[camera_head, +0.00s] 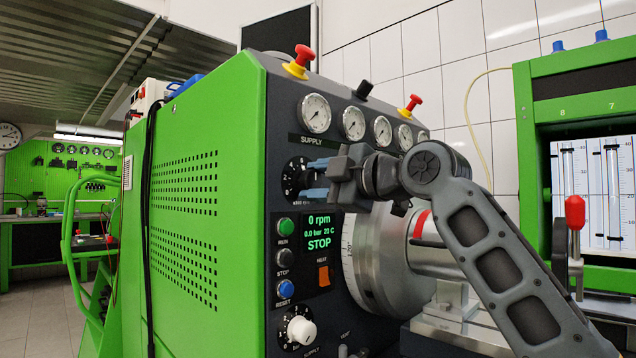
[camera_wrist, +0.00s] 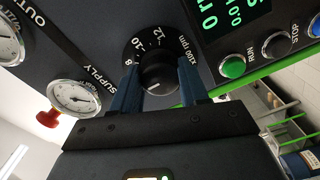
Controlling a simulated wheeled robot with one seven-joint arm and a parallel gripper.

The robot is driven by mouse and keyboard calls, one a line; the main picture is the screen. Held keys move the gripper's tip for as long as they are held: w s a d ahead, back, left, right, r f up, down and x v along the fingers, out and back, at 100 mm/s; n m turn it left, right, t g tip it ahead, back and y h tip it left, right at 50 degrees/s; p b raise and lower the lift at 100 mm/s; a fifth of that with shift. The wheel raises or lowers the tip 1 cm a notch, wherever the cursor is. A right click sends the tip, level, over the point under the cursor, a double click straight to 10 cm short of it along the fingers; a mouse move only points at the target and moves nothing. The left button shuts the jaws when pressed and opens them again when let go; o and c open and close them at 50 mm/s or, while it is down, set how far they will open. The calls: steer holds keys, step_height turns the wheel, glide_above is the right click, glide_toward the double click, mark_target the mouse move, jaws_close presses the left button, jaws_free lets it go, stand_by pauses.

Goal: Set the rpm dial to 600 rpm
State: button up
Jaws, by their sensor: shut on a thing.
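The rpm dial (camera_wrist: 158,75) is a black round knob on the dark panel. In the wrist view its white scale shows 8, 10 and 12 and "x100 rpm"; the lower part of the scale is hidden by my gripper. A short white mark shows on the knob's near side, toward my gripper body; the number it points at is not visible. My gripper (camera_wrist: 160,94) has one blue finger on each side of the knob and is shut on it. In the head view, my gripper (camera_head: 311,178) reaches the dial (camera_head: 294,177) from the right, covering part of it.
The display (camera_head: 319,232) reads 0 rpm, 0.0 bar and STOP. Below the dial are a green RUN button (camera_head: 286,226), a black STOP button (camera_head: 285,257), a blue RESET button (camera_head: 285,289) and an orange switch (camera_head: 323,276). Gauges (camera_head: 316,113) sit above.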

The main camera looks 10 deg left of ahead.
steer(key=o, duration=1.1)
steer(key=shift+c, duration=0.2)
steer(key=v, duration=0.7)
steer(key=shift+s+d, duration=0.25)
steer(key=shift+d, duration=0.05)
